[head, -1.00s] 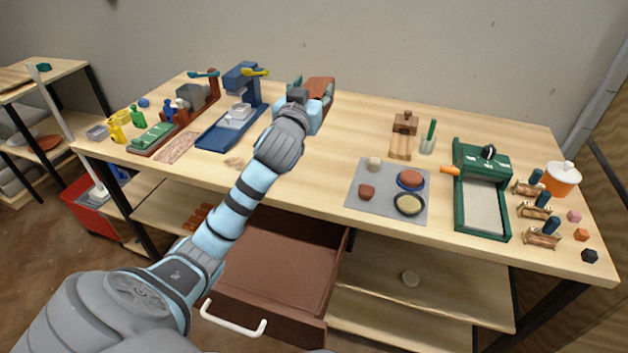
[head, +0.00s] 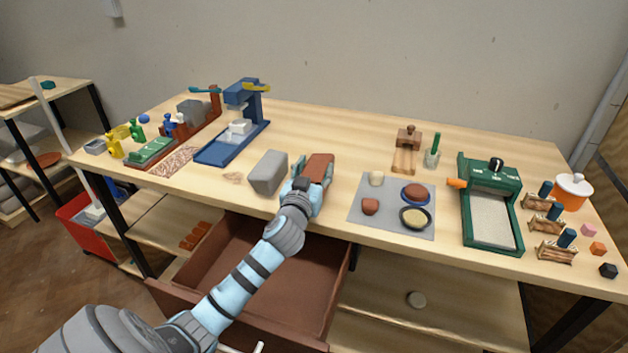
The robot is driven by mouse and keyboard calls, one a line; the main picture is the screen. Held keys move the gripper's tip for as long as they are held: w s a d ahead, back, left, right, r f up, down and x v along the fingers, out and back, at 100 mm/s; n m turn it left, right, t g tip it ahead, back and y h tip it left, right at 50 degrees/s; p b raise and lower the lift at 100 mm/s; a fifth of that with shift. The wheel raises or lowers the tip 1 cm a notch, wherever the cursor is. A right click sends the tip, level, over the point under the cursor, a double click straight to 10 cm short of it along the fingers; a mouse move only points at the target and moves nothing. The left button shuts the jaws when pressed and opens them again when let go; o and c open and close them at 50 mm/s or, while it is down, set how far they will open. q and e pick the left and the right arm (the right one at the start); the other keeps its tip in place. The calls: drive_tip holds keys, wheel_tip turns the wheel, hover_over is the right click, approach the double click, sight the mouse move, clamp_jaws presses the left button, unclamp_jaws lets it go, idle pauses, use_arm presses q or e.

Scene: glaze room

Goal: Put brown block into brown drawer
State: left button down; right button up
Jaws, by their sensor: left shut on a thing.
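My left gripper (head: 313,180) is shut on the brown block (head: 319,166) and holds it near the front middle of the table, behind the open drawer. The wrist hides the block's near end, and I cannot tell how high it is above the tabletop. The brown drawer (head: 252,313) is pulled out below the table's front edge. Its visible floor is empty. My left arm crosses over the drawer and hides part of it. My right gripper is not in view.
A grey block (head: 267,173) stands on the table just left of my gripper. A grey mat (head: 359,217) with clay lumps and dishes lies to the right. A blue press (head: 240,120) stands at the back left. A green slab tool (head: 490,205) stands further right.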

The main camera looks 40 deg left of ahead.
use_arm(q)
drive_tip(key=shift+f, duration=0.8)
drive_tip(key=shift+f, duration=0.1)
drive_tip(key=c, duration=0.8)
unclamp_jaws()
drive_tip(key=shift+s, duration=0.1)
drive_tip(key=shift+o, duration=0.2)
